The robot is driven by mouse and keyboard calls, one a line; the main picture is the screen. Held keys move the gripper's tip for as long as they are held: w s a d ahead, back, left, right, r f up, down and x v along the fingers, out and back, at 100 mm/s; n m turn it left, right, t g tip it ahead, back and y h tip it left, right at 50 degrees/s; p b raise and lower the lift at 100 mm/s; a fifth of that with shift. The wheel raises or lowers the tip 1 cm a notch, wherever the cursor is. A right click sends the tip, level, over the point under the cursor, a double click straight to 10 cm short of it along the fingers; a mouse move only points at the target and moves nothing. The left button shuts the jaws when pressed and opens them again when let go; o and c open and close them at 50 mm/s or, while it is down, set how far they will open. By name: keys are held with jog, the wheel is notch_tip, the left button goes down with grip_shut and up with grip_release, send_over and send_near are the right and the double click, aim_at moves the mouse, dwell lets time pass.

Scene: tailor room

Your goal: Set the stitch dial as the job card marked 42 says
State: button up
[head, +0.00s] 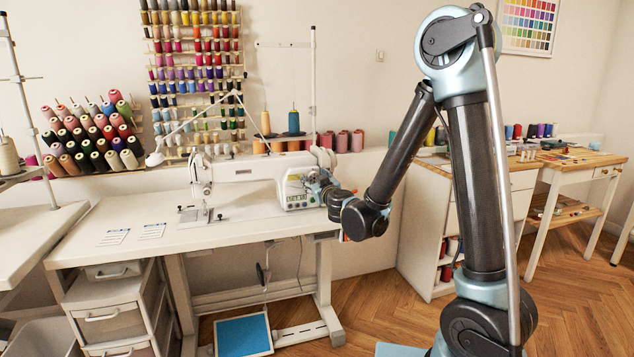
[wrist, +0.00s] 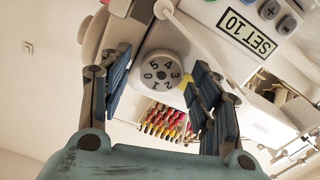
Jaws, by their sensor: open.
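The stitch dial (wrist: 162,74) is a pale round knob with dark digits from 0 to 5, on the sewing machine (head: 245,180). In the wrist view the dial appears turned over, with a yellow mark at its rim near the 3. My gripper (wrist: 160,68) is open, its blue-padded fingers on either side of the dial; I cannot tell whether they touch it. In the head view my gripper (head: 322,188) is at the machine's right end and hides the dial. Two job cards (head: 113,237) (head: 151,231) lie flat on the table, their print too small to read.
A display (wrist: 246,31) reading SET 10 and several buttons (wrist: 270,10) sit close to the dial. A pale lever (wrist: 190,32) runs beside it. The white sewing table (head: 150,258) has free room at the front left. Thread spools (head: 90,140) stand behind.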

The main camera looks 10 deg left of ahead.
jog(key=c, duration=1)
jog(key=shift+c, duration=0.2)
